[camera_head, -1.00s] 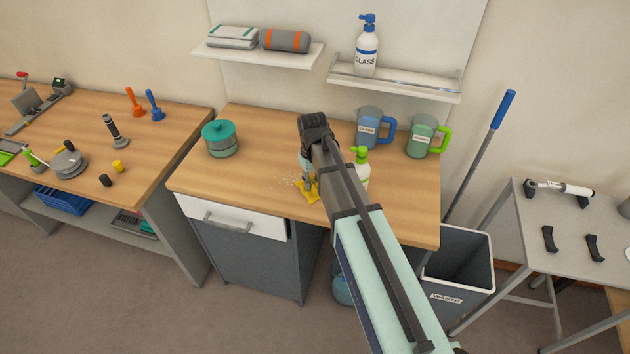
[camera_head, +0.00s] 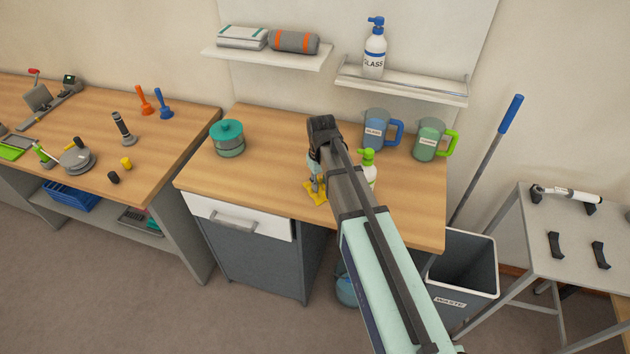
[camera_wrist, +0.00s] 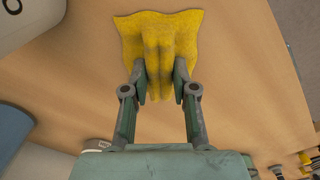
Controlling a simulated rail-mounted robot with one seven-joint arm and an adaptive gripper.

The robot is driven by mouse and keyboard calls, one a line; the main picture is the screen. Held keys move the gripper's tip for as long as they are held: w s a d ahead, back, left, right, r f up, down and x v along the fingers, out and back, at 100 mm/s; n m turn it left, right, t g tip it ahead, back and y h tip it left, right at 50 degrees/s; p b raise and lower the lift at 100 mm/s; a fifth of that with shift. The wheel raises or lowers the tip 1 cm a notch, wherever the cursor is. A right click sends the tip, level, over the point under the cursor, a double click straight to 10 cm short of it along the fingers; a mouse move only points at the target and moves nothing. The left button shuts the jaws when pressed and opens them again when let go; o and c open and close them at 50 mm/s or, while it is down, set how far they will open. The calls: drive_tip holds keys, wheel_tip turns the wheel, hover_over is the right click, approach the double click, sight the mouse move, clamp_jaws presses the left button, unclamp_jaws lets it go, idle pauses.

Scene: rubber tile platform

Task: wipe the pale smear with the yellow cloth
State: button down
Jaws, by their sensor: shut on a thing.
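The yellow cloth (camera_head: 313,195) lies on the wooden counter (camera_head: 262,172), partly hidden by my arm. In the wrist view the cloth (camera_wrist: 188,33) is bunched into folds between my fingers, with its far edge spread out. My gripper (camera_head: 318,183) is shut on the cloth; it also shows in the wrist view (camera_wrist: 161,82). No pale smear shows on the visible wood in either current view. Any part under the cloth or behind my arm is hidden.
A green-capped bottle (camera_head: 368,168) stands close to the right of my arm. A teal-lidded pot (camera_head: 229,140) stands at the left, and blue (camera_head: 375,132) and green (camera_head: 428,142) jugs stand behind. The counter between pot and cloth is clear.

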drive_tip(key=shift+r+p, duration=2.2)
drive_tip(key=shift+r, duration=1.3)
drive_tip(key=shift+f, duration=0.1)
